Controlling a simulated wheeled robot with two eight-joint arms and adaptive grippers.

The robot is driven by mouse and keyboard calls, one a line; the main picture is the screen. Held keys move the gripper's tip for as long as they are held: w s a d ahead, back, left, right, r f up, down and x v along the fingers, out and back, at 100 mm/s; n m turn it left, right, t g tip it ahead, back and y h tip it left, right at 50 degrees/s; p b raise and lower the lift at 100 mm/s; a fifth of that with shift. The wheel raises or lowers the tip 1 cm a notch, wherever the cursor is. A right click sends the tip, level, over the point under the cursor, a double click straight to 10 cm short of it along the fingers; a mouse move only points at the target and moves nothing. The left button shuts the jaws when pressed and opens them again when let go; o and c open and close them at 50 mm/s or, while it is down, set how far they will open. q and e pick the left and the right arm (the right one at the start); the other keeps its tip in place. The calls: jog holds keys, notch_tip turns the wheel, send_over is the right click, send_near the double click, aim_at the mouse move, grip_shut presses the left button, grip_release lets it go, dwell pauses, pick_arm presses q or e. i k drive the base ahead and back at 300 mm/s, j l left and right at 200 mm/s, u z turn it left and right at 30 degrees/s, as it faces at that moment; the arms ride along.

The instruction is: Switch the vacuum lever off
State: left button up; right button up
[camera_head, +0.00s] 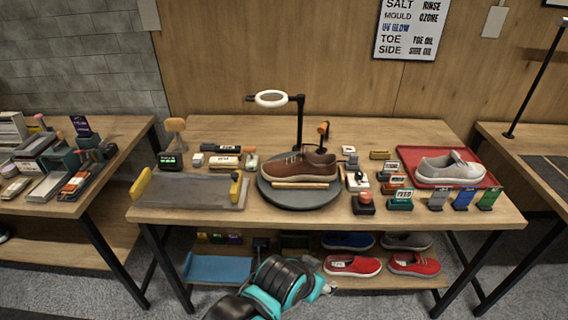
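A brown sneaker (298,166) rests on a round dark turntable (300,196) in the middle of the table, with a light wooden strip along its near side. A small upright lever with an orange knob (323,129) stands behind the sneaker. A white box with a dark lever-like part (357,182) stands right of the turntable. A grey plate (188,188) at left has yellow end pieces. No readable label shows which lever belongs to the vacuum, and I cannot tell its position. I cannot make out either gripper; only black and teal parts of mine show at the bottom.
A ring lamp (272,99) rises behind the sneaker. A red button box (366,203) and several labelled small boxes stand right of it. A red tray (408,158) holds a grey sneaker (450,168). Red shoes (352,265) lie on the lower shelf. The table's back right is clear.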

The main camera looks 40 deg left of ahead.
aim_at(251, 149)
jog(key=u, duration=1.5)
